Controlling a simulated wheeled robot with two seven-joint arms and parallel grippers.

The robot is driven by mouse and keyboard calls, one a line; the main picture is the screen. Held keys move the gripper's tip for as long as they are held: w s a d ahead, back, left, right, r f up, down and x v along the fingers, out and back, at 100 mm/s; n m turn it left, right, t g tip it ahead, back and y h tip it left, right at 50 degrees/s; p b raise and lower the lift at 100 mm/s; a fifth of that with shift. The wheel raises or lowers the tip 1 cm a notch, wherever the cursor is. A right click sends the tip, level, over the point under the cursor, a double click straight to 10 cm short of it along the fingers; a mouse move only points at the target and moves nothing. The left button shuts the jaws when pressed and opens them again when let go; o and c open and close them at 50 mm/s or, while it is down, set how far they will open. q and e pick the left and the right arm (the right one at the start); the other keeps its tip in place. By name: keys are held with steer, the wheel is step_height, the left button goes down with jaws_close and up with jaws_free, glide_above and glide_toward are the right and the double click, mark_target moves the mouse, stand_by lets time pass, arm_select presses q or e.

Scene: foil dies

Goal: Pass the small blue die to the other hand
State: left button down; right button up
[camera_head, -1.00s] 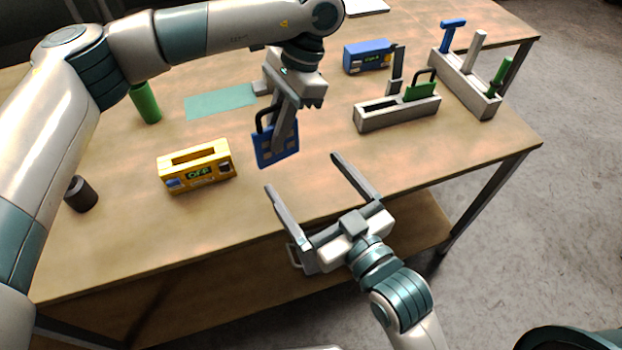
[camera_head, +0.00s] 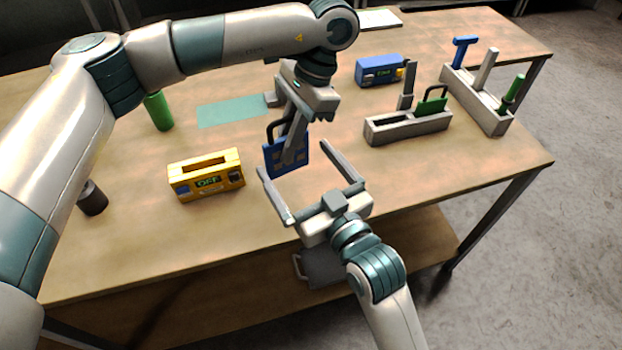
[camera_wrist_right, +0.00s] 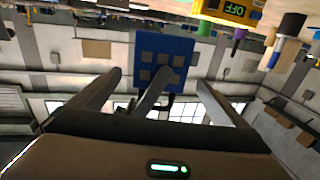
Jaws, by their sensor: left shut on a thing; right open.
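The small blue die (camera_head: 274,158) is a flat blue plate with grey square pads and a dark loop handle. My left gripper (camera_head: 290,152) is shut on it and holds it above the table, hanging below the wrist. My right gripper (camera_head: 292,167) is open and empty, its two long fingers pointing up toward the blue die from the front. In the right wrist view the blue die (camera_wrist_right: 166,52) shows just beyond and between the open fingers (camera_wrist_right: 160,85), with a left gripper finger across it. I cannot tell the exact gap between die and right fingers.
A yellow box (camera_head: 206,178) marked OFF and a green cylinder (camera_head: 158,111) stand left on the table (camera_head: 130,240). A blue box (camera_head: 379,70), a grey rack with a green die (camera_head: 432,104), and a tool holder (camera_head: 474,98) stand right. A dark cylinder (camera_head: 92,198) is far left.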

steer(key=shift+x, duration=2.3)
steer(key=c, duration=1.5)
arm_select(q)
steer(key=c, duration=1.7)
jaws_free()
arm_select(e)
steer(key=shift+r, duration=0.1)
arm_select(q)
steer(key=shift+r, duration=0.1)
steer(key=v, duration=1.1)
steer(key=shift+w+d+r, duration=0.15)
steer(key=shift+d+r, duration=0.05)
steer(key=shift+r, duration=0.15)
steer(key=shift+f, duration=0.1)
